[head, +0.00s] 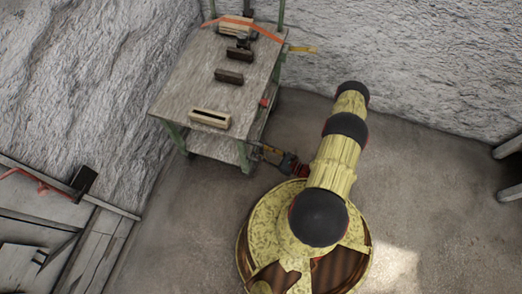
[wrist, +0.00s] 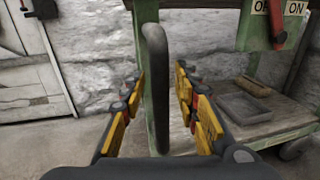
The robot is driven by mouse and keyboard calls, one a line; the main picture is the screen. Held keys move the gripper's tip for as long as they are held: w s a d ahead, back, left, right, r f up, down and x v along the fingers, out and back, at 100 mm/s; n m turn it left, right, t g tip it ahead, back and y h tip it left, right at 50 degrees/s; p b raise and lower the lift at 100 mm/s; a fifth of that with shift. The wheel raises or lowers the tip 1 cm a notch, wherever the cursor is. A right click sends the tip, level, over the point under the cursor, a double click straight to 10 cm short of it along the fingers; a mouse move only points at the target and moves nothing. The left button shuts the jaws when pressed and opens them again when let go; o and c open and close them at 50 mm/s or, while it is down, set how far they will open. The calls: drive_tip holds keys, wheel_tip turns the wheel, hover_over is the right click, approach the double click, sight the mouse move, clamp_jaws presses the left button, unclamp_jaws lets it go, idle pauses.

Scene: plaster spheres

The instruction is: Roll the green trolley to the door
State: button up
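The green trolley (head: 198,84) stands against the rough wall at the upper left in the head view, with a worn grey top and green legs. In the wrist view its green frame (wrist: 263,133) and lower shelf show at the right. A dark upright handle bar (wrist: 155,85) runs through the middle of that view. My gripper (wrist: 160,88) is open, with one yellow finger on each side of the bar; I see no clear contact. In the head view my gripper (head: 258,151) is at the trolley's near right corner. A pale wooden door (wrist: 32,70) shows at the left.
Wooden blocks (head: 229,77) and other items lie on the trolley top. A tray (wrist: 246,107) sits on its lower shelf. Wooden planks (head: 92,243) with a red bar (head: 38,181) are at the lower left. The floor (head: 185,225) between them and the trolley is clear.

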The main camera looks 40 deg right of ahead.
drive_tip(key=c, duration=0.6)
clamp_jaws()
